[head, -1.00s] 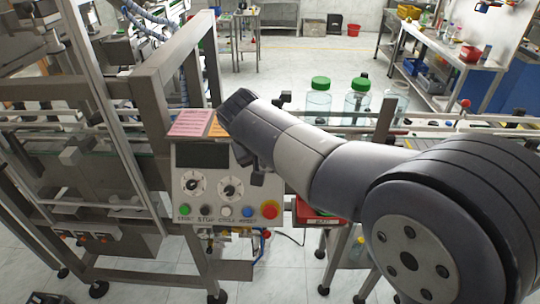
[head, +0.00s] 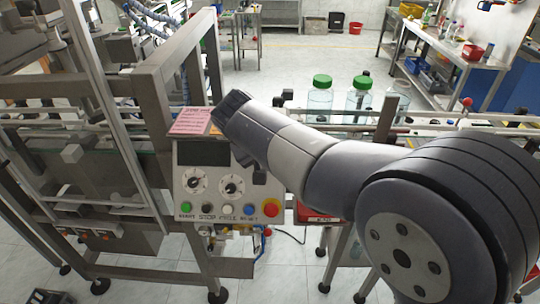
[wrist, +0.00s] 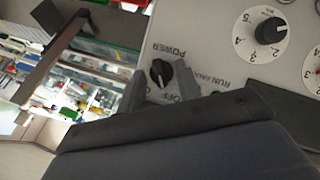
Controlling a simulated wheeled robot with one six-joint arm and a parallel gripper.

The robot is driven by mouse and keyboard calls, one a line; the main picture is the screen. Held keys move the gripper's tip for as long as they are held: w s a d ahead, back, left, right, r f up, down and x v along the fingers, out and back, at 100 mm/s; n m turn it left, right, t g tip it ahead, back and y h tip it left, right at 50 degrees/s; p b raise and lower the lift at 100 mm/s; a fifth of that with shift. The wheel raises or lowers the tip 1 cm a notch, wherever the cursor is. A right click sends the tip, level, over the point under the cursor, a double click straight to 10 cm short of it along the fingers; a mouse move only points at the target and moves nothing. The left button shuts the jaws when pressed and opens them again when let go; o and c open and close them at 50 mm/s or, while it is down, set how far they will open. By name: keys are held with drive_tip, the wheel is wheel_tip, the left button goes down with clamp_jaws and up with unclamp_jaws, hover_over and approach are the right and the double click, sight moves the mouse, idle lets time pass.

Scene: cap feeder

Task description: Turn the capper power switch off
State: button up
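The capper power switch (wrist: 161,73) is a black rotary knob on the light grey panel, seen in the wrist view beside the word POWER. RUN is readable on its other side, and a further label is partly covered. I cannot tell clearly which label the knob points to. My gripper (wrist: 160,88) is open, with one grey finger on each side of the knob; whether they touch it I cannot tell. In the head view the control panel (head: 219,204) shows, but my arm covers the switch and most of my gripper.
Two white dials with black knobs (head: 231,188) and a row of coloured buttons, including a red one (head: 271,208), sit close to the switch. A pink sheet (head: 190,121) lies above the panel. Green-capped jars (head: 321,98) stand on the conveyor behind my arm.

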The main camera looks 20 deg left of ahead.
drive_tip(key=b+v, duration=0.1)
drive_tip(key=v, duration=1)
drive_tip(key=shift+f, duration=0.15)
drive_tip(key=p+x, duration=0.1)
drive_tip(key=x, duration=0.9)
drive_tip(key=shift+w+d+f, duration=0.1)
drive_tip(key=shift+w+f, duration=0.1)
drive_tip(key=shift+m, duration=0.3)
drive_tip(key=shift+f, duration=0.1)
